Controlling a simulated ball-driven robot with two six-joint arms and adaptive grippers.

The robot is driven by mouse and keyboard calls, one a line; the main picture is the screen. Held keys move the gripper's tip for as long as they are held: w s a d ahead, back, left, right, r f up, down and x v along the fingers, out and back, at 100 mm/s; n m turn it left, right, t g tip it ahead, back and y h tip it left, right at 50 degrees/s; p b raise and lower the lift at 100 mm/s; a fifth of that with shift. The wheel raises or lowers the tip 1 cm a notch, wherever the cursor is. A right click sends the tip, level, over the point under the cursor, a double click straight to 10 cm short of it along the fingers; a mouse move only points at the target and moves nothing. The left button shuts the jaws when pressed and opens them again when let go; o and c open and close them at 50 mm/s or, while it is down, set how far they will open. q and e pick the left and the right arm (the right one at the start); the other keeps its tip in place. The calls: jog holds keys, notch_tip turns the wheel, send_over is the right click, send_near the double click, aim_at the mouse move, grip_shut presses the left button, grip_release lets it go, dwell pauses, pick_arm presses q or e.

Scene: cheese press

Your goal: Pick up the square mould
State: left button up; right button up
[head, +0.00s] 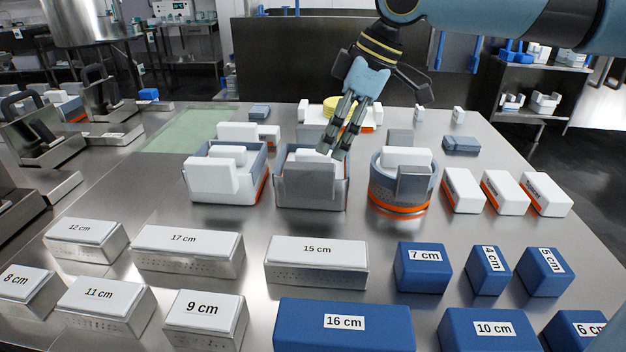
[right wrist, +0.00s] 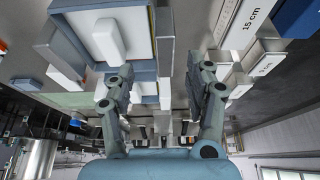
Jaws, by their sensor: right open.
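Two box-shaped moulds stand in the middle of the steel table in the head view. The left one (head: 262,166) is blue-grey with white blocks in and against it. The middle one (head: 343,184) is grey, with white pieces inside and a metal plate at its front. I cannot tell for sure which is the square mould. My right gripper (head: 335,149) is open, pointing down over the middle mould, its fingertips near the white pieces; contact is unclear. In the right wrist view the fingers (right wrist: 163,92) are apart, with a square, blue-walled mould (right wrist: 166,40) at upper left. My left gripper is out of view.
A round mould (head: 380,190) with an orange band stands to the right, beside several white blocks (head: 503,192). Labelled white-topped blocks (head: 180,246) and blue blocks (head: 345,325) fill the front. A green mat (head: 185,131) lies at back left; presses (head: 40,130) stand far left.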

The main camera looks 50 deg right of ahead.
aim_at(315, 165)
jog(key=b+x, duration=0.2)
jog(key=x, duration=0.3)
jog(key=shift+a+b, duration=0.15)
jog(key=shift+b, duration=0.15)
jog(key=x, duration=0.1)
jog(key=b+x, duration=0.2)
jog(key=x, duration=0.1)
jog(key=shift+a, duration=0.3)
jog(key=shift+w+f, duration=0.1)
jog(key=shift+f, duration=0.15)
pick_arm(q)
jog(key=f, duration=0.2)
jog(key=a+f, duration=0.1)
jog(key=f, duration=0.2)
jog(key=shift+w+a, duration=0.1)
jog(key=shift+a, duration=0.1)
pick_arm(e)
grip_shut()
jog(key=shift+r, duration=0.1)
